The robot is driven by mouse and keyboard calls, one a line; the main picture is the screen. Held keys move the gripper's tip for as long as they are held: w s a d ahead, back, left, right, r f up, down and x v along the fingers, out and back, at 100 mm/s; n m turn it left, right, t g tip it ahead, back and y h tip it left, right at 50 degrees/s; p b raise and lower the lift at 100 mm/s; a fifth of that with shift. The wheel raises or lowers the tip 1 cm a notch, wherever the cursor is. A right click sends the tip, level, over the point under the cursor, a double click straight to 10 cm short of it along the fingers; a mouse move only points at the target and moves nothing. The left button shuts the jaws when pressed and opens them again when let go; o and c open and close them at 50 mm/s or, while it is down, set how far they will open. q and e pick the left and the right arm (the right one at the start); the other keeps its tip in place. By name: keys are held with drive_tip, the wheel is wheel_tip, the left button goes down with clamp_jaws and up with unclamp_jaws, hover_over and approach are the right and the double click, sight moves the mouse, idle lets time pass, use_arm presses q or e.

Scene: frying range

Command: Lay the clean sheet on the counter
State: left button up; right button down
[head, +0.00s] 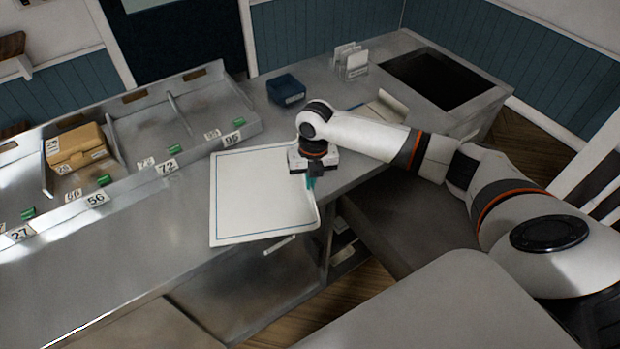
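The clean sheet (258,195) is white with a thin blue line along its border. It is spread out over the metal counter (150,265), mostly flat, and its near right corner reaches the counter's front edge. Its right edge curves up a little near my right gripper (311,183). That gripper points down at the sheet's right edge, its fingers close together, and looks shut on the edge; the fingertips are partly hidden by the wrist. My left gripper is not in view.
A long metal divided tray (190,128) with numbered tags and green clips runs along the back left, holding a cardboard box (76,147). A blue box (286,89), a card holder (351,61) and a dark recess (435,78) lie farther back. The counter's left front is clear.

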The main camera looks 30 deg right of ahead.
drive_tip(key=shift+f, duration=0.5)
drive_tip(key=c, duration=1.7)
unclamp_jaws()
drive_tip(key=shift+r, duration=0.15)
drive_tip(key=shift+r, duration=0.3)
drive_tip(key=r+b, duration=0.1)
drive_tip(key=r, duration=0.6)
drive_tip(key=r+b, duration=0.1)
drive_tip(key=r, duration=0.3)
drive_tip(key=shift+s+d+r+b, duration=0.1)
drive_tip(key=shift+d+b, duration=0.2)
drive_tip(key=shift+b, duration=0.05)
